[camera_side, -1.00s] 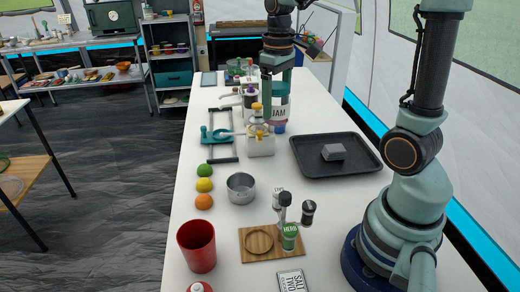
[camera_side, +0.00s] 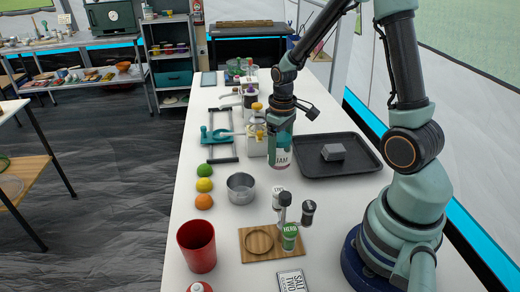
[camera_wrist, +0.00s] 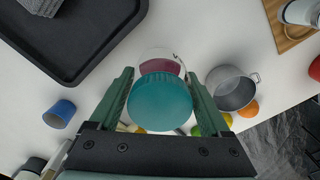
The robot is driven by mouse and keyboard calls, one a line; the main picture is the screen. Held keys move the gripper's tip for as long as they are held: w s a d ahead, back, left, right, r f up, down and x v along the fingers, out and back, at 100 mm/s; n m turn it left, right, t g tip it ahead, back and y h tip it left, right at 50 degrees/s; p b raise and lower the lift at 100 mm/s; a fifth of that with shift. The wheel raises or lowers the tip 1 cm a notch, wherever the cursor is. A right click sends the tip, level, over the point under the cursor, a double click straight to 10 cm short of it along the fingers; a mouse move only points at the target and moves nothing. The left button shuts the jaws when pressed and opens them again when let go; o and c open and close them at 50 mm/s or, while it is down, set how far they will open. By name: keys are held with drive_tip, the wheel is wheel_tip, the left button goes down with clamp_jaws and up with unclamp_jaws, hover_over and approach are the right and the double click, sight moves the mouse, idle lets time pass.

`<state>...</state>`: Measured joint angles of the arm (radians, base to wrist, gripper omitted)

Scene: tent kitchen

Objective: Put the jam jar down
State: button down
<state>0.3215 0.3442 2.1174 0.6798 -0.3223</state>
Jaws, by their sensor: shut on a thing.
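The jam jar (camera_side: 279,158) has a teal lid and a pale label reading JAM. My gripper (camera_side: 280,140) is shut on it and holds it upright above the white table, left of the black tray and beyond the metal pot. In the wrist view the teal lid (camera_wrist: 160,102) sits between the two green fingers of my gripper (camera_wrist: 160,76), with dark red jam showing past it. The jar's base is hidden there.
The black tray (camera_side: 310,170) holds a grey block (camera_side: 333,152). A metal pot (camera_side: 241,188), fruit (camera_side: 204,185), a red cup (camera_side: 197,247) and a wooden board (camera_side: 256,256) with a ring and shakers stand nearer. A blue cup (camera_wrist: 59,114) stands near the tray.

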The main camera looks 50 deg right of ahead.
sight(280, 137)
drive_tip(key=shift+f, duration=1.95)
drive_tip(key=shift+f, duration=0.1)
unclamp_jaws()
wheel_tip(280, 137, up, 12)
drive_tip(key=shift+r, duration=0.15)
drive_tip(key=s+a+r+t, duration=0.5)
drive_tip(key=a+r, duration=0.5)
drive_tip(key=a, duration=0.1)
drive_tip(key=shift+s+a+r+t, duration=0.15)
drive_tip(key=shift+s+r+t, duration=0.05)
drive_tip(key=shift+s+t, duration=0.1)
